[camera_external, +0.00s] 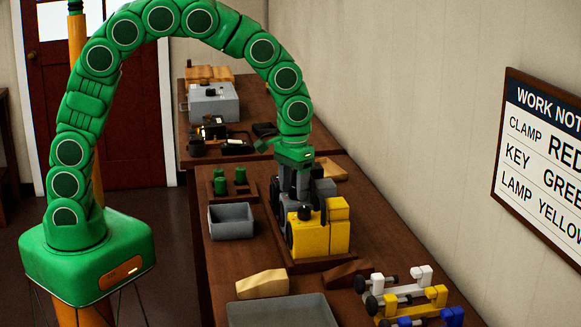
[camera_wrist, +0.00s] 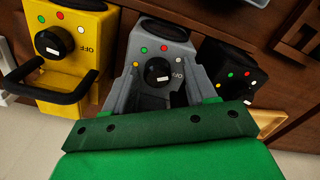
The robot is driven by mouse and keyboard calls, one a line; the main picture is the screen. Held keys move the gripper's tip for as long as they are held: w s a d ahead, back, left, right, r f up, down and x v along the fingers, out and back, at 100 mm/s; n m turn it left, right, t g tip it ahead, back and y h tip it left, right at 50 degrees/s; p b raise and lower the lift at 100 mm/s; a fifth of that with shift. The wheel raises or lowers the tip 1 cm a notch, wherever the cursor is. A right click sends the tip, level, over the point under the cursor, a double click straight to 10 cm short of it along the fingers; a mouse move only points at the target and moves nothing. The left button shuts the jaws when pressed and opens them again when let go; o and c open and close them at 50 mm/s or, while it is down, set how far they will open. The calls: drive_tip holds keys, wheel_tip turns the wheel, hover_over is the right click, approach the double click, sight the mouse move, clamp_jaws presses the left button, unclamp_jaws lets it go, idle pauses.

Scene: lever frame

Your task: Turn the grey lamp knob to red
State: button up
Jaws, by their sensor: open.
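The grey lamp (camera_wrist: 161,36) is in the middle of the wrist view, with a round black knob (camera_wrist: 157,71) on its face. Green, red and other pale dots and the word OFF surround the knob. In the external view my gripper (camera_external: 293,185) points down at the row of lamps, and the grey lamp is largely hidden behind the yellow one.
A yellow lamp (camera_wrist: 85,65) with a black handle is close on the left, and a black lamp (camera_wrist: 225,62) is close on the right. A grey bin (camera_external: 231,221), green cylinders (camera_external: 220,183) and coloured clamps (camera_external: 410,296) are on the bench. A work note (camera_external: 545,160) hangs on the wall.

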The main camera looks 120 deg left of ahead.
sight(294, 188)
idle(0.3)
drive_tip(key=m, duration=0.3)
drive_tip(key=shift+m, duration=0.4)
drive_tip(key=m, duration=0.3)
drive_tip(key=shift+m, duration=0.4)
wheel_tip(294, 188, up, 8)
drive_tip(key=shift+f, duration=0.15)
drive_tip(key=shift+d+r, duration=0.2)
drive_tip(key=shift+d, duration=0.1)
drive_tip(key=s+d+r+m, duration=0.1)
drive_tip(key=s+d, duration=0.3)
drive_tip(key=d, duration=0.4)
drive_tip(key=s+d+r+m, duration=0.1)
drive_tip(key=s+d, duration=0.2)
drive_tip(key=d, duration=0.6)
drive_tip(key=s+d+r+m+g, duration=0.1)
drive_tip(key=s+d, duration=0.3)
drive_tip(key=d, duration=0.5)
drive_tip(key=shift+s+d+r+m, duration=0.2)
drive_tip(key=shift+s+r+m, duration=0.1)
drive_tip(key=shift+r+m, duration=0.25)
